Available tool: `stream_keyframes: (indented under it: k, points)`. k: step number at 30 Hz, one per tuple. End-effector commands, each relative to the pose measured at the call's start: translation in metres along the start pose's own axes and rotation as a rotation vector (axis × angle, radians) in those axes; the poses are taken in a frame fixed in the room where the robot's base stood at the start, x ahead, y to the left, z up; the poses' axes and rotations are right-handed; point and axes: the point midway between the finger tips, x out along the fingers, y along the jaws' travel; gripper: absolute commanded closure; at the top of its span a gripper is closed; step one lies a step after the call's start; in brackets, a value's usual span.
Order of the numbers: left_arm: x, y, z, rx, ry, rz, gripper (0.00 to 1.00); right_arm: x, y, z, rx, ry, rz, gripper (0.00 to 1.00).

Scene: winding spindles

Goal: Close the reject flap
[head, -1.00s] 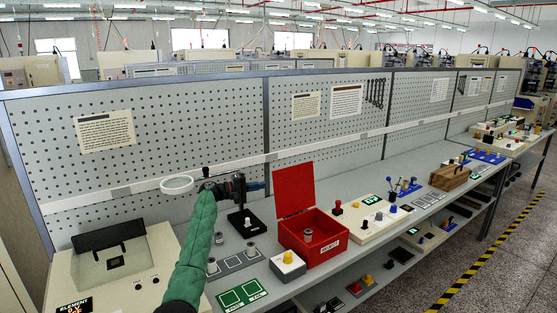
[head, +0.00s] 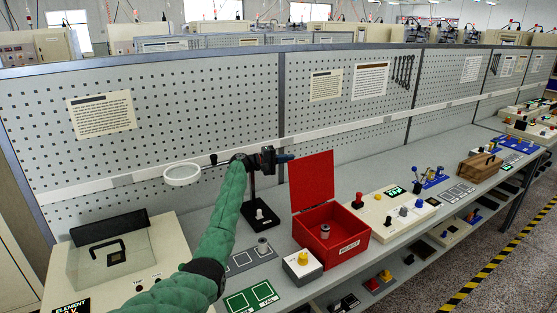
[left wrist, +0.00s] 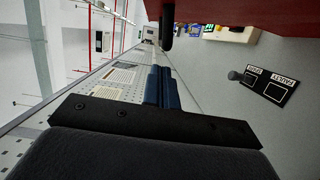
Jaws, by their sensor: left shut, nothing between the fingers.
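The reject flap (head: 312,180) is the red lid of the open red reject box (head: 345,246), standing upright at the box's back. A grey spindle (head: 325,231) shows inside the box. In the left wrist view the closed blue fingers (left wrist: 158,88) point away from the camera, and a red surface (left wrist: 240,14), likely the flap, runs along the top. My right gripper is not in view.
A black stand (head: 258,213) and a magnifier ring (head: 182,175) are by my left arm. A yellow-button box (head: 302,267) stands in front of the reject box, a cream control panel (head: 392,208) to its right. A pegboard wall (head: 220,110) closes the back.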

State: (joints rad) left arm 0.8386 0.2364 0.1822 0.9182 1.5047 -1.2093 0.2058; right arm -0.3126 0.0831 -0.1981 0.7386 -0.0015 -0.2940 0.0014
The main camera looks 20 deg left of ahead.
Motion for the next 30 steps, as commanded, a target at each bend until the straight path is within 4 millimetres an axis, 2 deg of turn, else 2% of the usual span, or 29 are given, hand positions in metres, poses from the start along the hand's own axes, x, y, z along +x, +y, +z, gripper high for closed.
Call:
stream_keyframes:
  k: [3,9,26,30]
  points:
    - [0.018,0.000,0.000,-0.001,-0.002,-0.001,1.00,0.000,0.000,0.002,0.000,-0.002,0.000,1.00]
    - [0.034,-0.001,0.000,-0.001,0.000,0.000,1.00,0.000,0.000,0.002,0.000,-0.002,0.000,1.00]
    - [0.038,-0.001,0.000,0.006,0.000,-0.002,1.00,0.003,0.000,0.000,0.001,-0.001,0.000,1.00]
    - [0.038,-0.001,0.000,0.028,-0.001,-0.007,1.00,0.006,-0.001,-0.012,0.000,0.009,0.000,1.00]
